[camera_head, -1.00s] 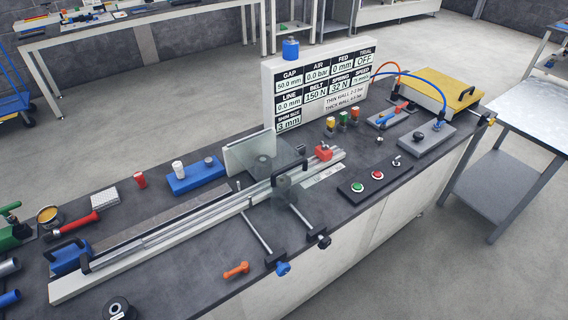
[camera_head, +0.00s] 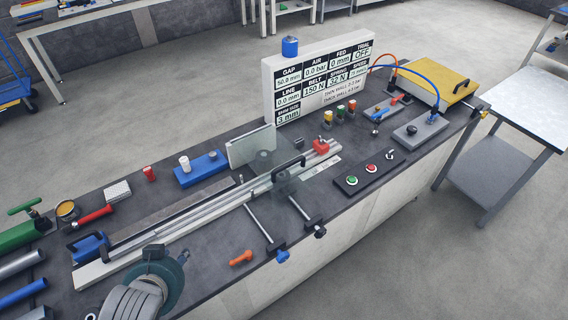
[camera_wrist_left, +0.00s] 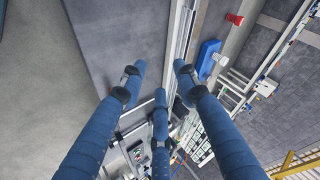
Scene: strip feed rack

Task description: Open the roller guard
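The roller guard (camera_head: 284,184) is a smoky see-through cover with a black handle (camera_head: 289,167), over the rollers on the long rail (camera_head: 190,212) in the head view. It appears lowered, with the handle upright. A pale panel (camera_head: 251,147) stands behind it. My left gripper (camera_head: 158,254) is at the lower left, near the rail's left end and well apart from the guard. In the left wrist view its blue fingers (camera_wrist_left: 158,86) are spread with nothing between them. I cannot make out the guard clearly there. My right gripper is out of view.
The reading board (camera_head: 322,75) stands behind the rail. An orange tool (camera_head: 240,258) and a button box (camera_head: 364,181) lie in front. A blue block (camera_head: 202,169) stands behind the rail.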

